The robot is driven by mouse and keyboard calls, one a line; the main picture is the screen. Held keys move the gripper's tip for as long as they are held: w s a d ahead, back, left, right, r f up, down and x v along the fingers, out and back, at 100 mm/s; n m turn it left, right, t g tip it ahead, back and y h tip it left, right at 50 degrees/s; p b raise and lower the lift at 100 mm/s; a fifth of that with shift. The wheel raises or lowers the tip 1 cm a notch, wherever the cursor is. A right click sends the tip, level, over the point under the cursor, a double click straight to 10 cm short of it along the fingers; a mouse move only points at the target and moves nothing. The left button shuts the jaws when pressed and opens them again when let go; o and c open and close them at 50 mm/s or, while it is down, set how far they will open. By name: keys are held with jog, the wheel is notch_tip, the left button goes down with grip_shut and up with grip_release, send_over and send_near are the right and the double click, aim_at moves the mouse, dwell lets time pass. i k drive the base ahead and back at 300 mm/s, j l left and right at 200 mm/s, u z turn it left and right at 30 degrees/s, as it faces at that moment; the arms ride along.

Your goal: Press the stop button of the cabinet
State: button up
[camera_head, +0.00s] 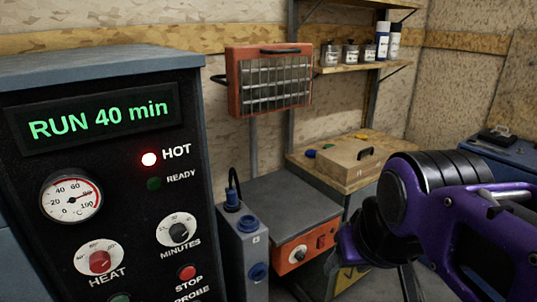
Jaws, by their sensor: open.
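The cabinet (105,85) fills the left side, its black front panel facing me. The red stop button (187,272) is low on the panel, just above the label STOP. The green display (98,117) reads RUN 40 min. The HOT lamp (149,159) is lit and the READY lamp (154,184) is dark. My purple and black arm reaches in from the right. My gripper (347,246) is at its dark left end, well right of the stop button and apart from the cabinet. Its fingers are hard to make out, and I see nothing held.
The panel also has a heat knob (100,261), a minutes knob (179,232) and a dial gauge (71,197). A grey box (246,250) with blue sockets stands beside the cabinet. Behind are a grey bench (285,217), a wooden case (345,165) and a red heater (232,75).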

aim_at(187, 274)
jog(key=u, duration=1.45)
jog(key=z, duration=0.25)
